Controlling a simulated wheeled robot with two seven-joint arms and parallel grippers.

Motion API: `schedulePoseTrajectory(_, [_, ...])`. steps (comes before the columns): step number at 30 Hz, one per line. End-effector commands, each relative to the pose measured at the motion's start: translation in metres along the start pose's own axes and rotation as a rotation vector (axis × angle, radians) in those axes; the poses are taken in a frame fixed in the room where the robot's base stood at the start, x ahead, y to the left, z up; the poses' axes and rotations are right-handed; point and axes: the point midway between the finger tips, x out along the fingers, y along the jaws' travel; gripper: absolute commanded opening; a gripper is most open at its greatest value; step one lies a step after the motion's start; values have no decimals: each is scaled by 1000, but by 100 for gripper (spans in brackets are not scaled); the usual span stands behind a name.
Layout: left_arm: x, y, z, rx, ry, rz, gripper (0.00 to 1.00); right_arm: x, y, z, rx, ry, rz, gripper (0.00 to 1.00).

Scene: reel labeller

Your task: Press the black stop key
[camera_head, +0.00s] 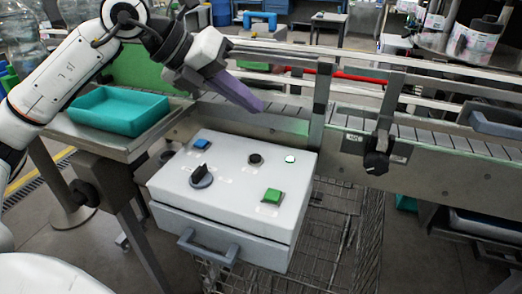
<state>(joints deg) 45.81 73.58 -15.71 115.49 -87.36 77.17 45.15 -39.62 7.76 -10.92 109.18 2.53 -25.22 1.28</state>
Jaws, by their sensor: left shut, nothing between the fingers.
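A light grey control box (225,205) stands in the middle of the view. On its top is a small round black key (255,158) near the back, with a lit white-green lamp (290,159) to its right. A black rotary knob (201,176) sits at the left of the top, a blue key (201,146) at the back left and a green key (272,196) at the front right. My left gripper (256,106) is shut and empty, its purple fingers above and behind the box, apart from the black key. My right gripper is out of view.
A teal tray (120,110) rests on a metal table at the left. A conveyor with rails (430,135) runs behind the box, with a black clamp knob (376,163) on its near side. A grey handle (208,247) projects from the box front. A wire cart (340,235) stands below.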

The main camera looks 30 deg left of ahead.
Motion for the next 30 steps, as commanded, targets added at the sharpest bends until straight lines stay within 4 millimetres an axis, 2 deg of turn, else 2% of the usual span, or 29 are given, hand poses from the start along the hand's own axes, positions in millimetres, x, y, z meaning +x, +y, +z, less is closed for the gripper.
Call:
schedulePoseTrajectory(11, [10, 7, -8, 0, 1, -1, 0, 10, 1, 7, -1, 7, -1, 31])
schedulePoseTrajectory(25, [55, 40, -40, 0, 1, 0, 0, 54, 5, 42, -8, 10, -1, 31])
schedulePoseTrajectory(30, [62, 45, -45, 1, 0, 0, 0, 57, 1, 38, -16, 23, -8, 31])
